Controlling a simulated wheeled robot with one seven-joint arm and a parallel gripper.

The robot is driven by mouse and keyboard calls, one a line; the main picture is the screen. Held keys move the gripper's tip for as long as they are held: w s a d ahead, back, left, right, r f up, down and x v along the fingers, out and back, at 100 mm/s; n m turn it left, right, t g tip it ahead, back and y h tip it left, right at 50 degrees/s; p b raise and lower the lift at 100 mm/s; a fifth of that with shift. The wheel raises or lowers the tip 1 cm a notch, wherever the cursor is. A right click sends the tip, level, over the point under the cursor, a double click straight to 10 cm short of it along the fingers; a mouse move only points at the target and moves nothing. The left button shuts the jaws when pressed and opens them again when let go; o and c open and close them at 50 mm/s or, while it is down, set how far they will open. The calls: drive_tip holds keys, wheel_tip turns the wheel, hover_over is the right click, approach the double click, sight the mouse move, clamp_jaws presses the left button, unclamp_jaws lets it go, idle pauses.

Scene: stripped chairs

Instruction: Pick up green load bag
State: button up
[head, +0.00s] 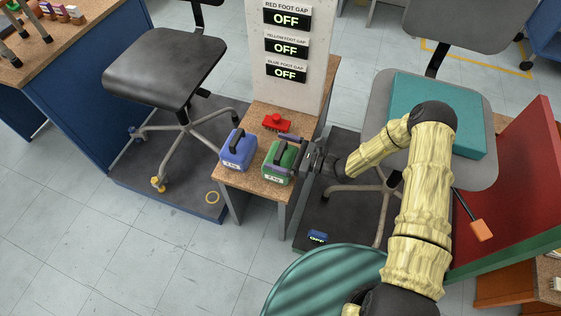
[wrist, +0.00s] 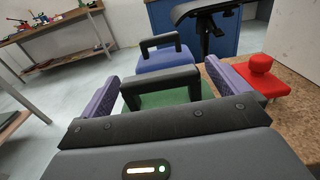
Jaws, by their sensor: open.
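The green load bag (head: 279,172) has a black handle and a white label on its front. It stands upright on a small brown-topped table (head: 238,183). My gripper (head: 281,152) reaches it from the right at handle height. In the wrist view, its two purple-grey fingers (wrist: 162,72) are apart, with the green bag (wrist: 168,97) and its black handle (wrist: 160,80) between them in the picture. The gripper's own body hides the bag's lower part there. I cannot tell whether a finger touches the bag.
A blue load bag (head: 238,150) stands close on the green bag's left, beyond it in the wrist view (wrist: 163,57). A red knobbed object (head: 276,123) sits behind. A panel with several OFF displays (head: 287,45) rises at the back. Chairs flank the table.

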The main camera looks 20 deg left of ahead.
drive_tip(key=c, duration=2.1)
drive_tip(key=shift+w+r, duration=0.1)
drive_tip(key=shift+r, duration=0.55)
wheel_tip(320, 180, up, 9)
drive_tip(key=shift+r+p, duration=0.1)
drive_tip(key=shift+p, duration=1.05)
